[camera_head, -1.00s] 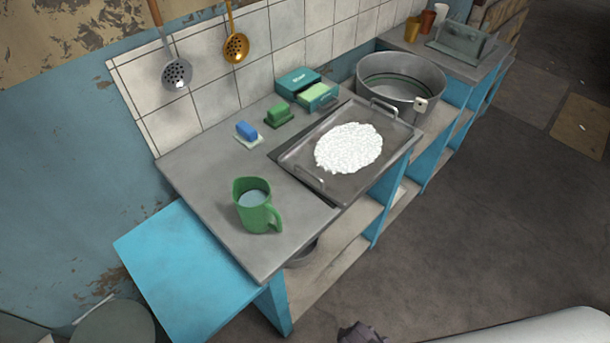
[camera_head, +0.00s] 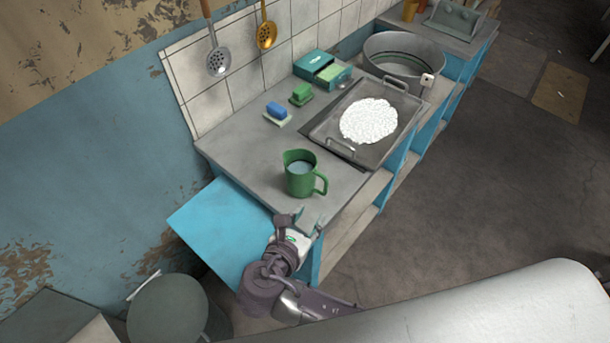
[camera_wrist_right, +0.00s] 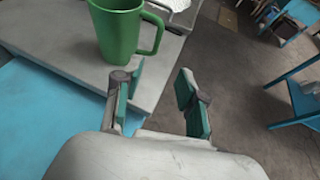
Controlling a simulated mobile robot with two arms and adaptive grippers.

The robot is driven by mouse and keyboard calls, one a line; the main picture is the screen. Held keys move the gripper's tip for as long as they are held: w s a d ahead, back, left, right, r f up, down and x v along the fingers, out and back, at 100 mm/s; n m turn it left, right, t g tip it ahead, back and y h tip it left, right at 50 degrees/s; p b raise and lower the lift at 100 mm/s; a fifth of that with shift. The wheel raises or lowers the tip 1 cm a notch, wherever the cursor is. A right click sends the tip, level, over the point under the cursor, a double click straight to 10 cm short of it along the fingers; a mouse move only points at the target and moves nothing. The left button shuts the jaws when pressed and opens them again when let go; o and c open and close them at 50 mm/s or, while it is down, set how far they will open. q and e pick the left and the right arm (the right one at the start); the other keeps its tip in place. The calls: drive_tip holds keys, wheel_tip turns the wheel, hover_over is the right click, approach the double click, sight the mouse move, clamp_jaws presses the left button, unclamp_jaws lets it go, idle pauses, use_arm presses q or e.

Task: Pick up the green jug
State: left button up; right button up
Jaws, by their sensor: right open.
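The green jug (camera_head: 299,178) stands upright on the grey counter near its front left corner, with pale liquid inside and its handle toward the right. In the right wrist view the jug (camera_wrist_right: 117,32) is at the top, beyond the fingers and a little left of them. My right gripper (camera_head: 309,222) is open and empty at the counter's near edge, in front of the jug and apart from it. Its two green-padded fingers (camera_wrist_right: 159,90) show spread in the wrist view, with the floor between them. My left gripper is not in view.
A metal tray (camera_head: 336,147) with a white flat mass lies behind the jug. Blue (camera_head: 276,110) and green (camera_head: 300,94) blocks, a teal box (camera_head: 315,64) and a round metal pot (camera_head: 376,49) stand further back. A lower blue surface (camera_head: 215,222) adjoins the counter's left end.

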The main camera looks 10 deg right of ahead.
sight(325, 186)
drive_tip(key=shift+n, duration=0.3)
drive_tip(key=x, duration=0.5)
drive_tip(key=r+x, duration=0.1)
drive_tip(key=x, duration=0.1)
drive_tip(key=shift+w+d+p, duration=0.1)
drive_tip(key=shift+w+p, duration=0.3)
drive_tip(key=x, duration=0.2)
drive_tip(key=p+x, duration=0.1)
drive_tip(key=x, duration=0.2)
drive_tip(key=shift+w+d+r, duration=0.15)
drive_tip(key=shift+w, duration=0.1)
drive_tip(key=shift+w+d, duration=0.15)
drive_tip(key=shift+w, duration=0.05)
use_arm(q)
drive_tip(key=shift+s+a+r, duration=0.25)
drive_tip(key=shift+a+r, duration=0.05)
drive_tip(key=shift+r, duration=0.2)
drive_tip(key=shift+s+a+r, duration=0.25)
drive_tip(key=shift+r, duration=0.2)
use_arm(e)
clamp_jaws()
